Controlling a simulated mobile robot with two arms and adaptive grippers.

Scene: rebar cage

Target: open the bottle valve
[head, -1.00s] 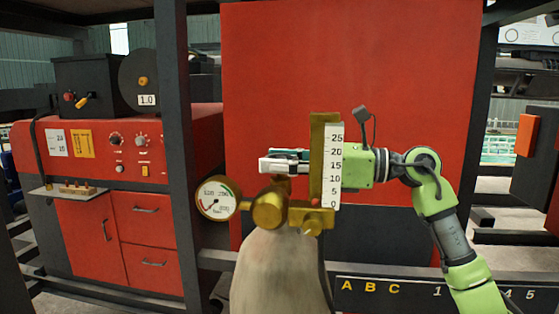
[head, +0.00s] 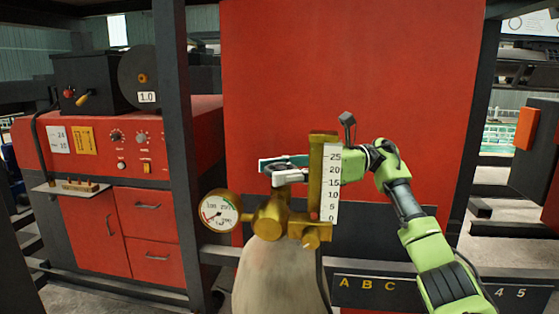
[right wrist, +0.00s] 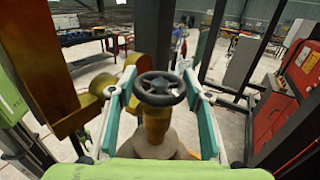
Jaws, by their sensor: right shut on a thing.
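The gas bottle (head: 280,275) stands upright in front of me, its lower part cut off in the head view. Its brass regulator (head: 272,218) carries a round pressure gauge (head: 221,212) on the left and an upright flow tube with a white scale (head: 331,185) on the right. In the right wrist view, the black valve handwheel (right wrist: 160,88) sits on top of the brass valve stem (right wrist: 156,126). My right gripper (right wrist: 160,80) is shut on the handwheel, one teal finger on each side. In the head view this gripper (head: 272,172) is partly behind the flow tube.
A large red panel (head: 350,70) stands behind the bottle. Left is a red machine (head: 90,150) with knobs and drawers, behind a dark post (head: 172,120). A dark strip with letters and numbers (head: 430,290) runs low at right. The flow tube is close beside my right arm.

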